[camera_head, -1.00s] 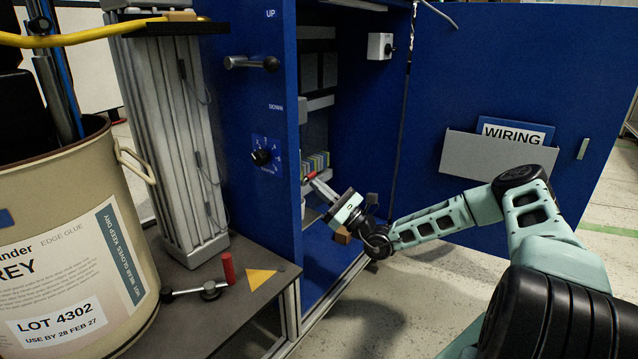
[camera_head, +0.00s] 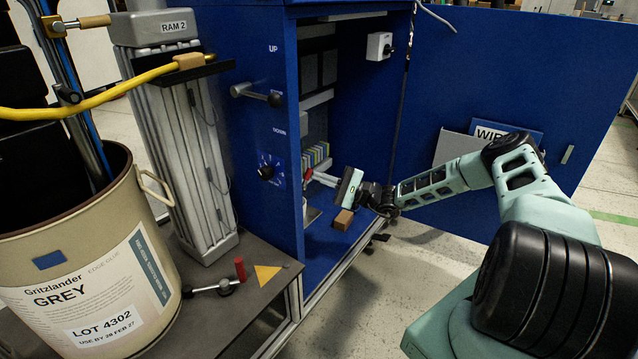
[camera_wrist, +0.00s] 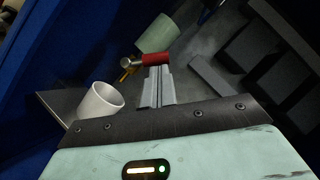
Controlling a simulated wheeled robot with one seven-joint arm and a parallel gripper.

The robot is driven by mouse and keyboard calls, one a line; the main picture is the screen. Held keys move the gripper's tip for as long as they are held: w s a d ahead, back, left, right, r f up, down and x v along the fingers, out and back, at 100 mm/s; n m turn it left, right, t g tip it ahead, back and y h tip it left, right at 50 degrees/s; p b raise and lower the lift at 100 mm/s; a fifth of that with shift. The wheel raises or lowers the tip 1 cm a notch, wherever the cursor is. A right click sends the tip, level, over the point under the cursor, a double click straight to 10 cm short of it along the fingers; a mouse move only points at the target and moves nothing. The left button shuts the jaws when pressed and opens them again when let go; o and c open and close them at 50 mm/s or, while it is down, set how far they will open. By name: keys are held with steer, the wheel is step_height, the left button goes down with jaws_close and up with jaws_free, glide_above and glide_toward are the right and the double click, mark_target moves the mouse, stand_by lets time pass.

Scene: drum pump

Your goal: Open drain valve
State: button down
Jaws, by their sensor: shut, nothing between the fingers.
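The drain valve's red lever (camera_wrist: 155,58) shows in the wrist view, with a silver end and a brass part (camera_wrist: 127,72) at its left. It sits just below a pale green cylinder (camera_wrist: 158,35). In the head view the red lever (camera_head: 307,175) is a small spot inside the blue cabinet. My gripper (camera_wrist: 155,72) is shut and empty. Its fingertips are right at the red lever, overlapping its lower edge in the wrist view; I cannot tell if they touch. My gripper (camera_head: 315,176) reaches into the cabinet from the right in the head view.
A white cup (camera_wrist: 97,100) stands left of my fingers. The cabinet's open door (camera_head: 510,70) is at right. A brown block (camera_head: 343,220) lies on the cabinet floor.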

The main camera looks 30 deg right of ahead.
steer(key=r+n+g+p, duration=0.1)
steer(key=n+p, duration=0.1)
steer(key=a+r+n+g+p, duration=0.1)
steer(key=n+g+p, duration=0.1)
steer(key=p, duration=0.1)
steer(key=shift+s+r+n+h, duration=0.15)
steer(key=shift+r+n+h, duration=0.15)
steer(key=shift+n+h, duration=0.1)
steer(key=n+p, duration=0.1)
steer(key=n+g+h+p, duration=0.1)
steer(key=shift+s+a+r+n+p, duration=0.2)
steer(key=shift+a+n+p, duration=0.1)
steer(key=shift+a+p, duration=0.1)
